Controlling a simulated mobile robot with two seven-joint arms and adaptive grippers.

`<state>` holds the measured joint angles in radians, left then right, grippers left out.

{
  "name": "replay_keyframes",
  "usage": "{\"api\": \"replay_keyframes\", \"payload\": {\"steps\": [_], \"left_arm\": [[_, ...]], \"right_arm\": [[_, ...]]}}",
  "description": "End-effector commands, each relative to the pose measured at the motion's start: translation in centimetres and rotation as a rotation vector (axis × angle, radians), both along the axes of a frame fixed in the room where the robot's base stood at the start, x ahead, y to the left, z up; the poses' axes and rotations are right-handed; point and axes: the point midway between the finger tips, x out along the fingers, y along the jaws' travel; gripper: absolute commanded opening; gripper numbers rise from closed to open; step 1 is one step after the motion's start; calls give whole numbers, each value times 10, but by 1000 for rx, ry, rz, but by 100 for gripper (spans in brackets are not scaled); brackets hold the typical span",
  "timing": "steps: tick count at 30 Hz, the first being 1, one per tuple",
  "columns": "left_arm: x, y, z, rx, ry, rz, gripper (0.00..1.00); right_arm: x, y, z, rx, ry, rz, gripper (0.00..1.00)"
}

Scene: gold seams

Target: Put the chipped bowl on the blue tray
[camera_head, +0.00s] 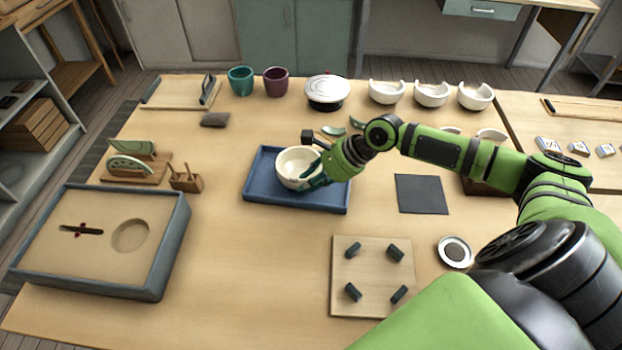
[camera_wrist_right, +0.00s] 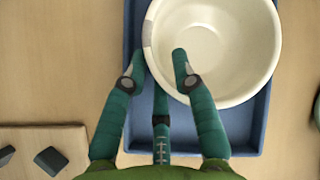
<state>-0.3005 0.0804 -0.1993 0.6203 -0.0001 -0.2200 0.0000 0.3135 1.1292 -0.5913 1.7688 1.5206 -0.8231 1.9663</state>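The cream bowl (camera_head: 296,168) sits upright on the blue tray (camera_head: 262,188), as far as I can see. In the right wrist view the bowl (camera_wrist_right: 225,45) has a greyish patch on its left rim, above the blue tray (camera_wrist_right: 245,135). My right gripper (camera_head: 318,178) is at the bowl's near right side. In the wrist view the fingers of my right gripper (camera_wrist_right: 160,62) are apart, one outside the rim and one over the bowl's inside, with gaps beside the wall. A third finger is lower, between them. My left gripper is out of view.
Several white notched bowls (camera_head: 431,94) and a lidded white pot (camera_head: 327,91) stand along the back. A dark mat (camera_head: 421,194) lies right of the tray. A pegged board (camera_head: 372,300) lies in front. A sand-coloured box (camera_head: 150,285) stands left.

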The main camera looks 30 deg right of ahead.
Motion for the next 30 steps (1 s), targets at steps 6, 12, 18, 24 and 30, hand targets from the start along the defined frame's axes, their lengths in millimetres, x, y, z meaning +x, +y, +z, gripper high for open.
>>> {"api": "replay_keyframes", "payload": {"steps": [6,12,18,24,30], "left_arm": [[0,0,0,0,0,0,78],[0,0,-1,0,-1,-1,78],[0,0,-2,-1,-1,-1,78],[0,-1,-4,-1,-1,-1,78],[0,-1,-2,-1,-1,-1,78]], "right_arm": [[0,0,0,0,0,0,50],[0,0,2,0,-1,0,50],[-10,-14,19,-5,0,-1,50],[-28,-35,50,-8,3,-1,50],[-40,-51,75,-5,4,0,50]]}}
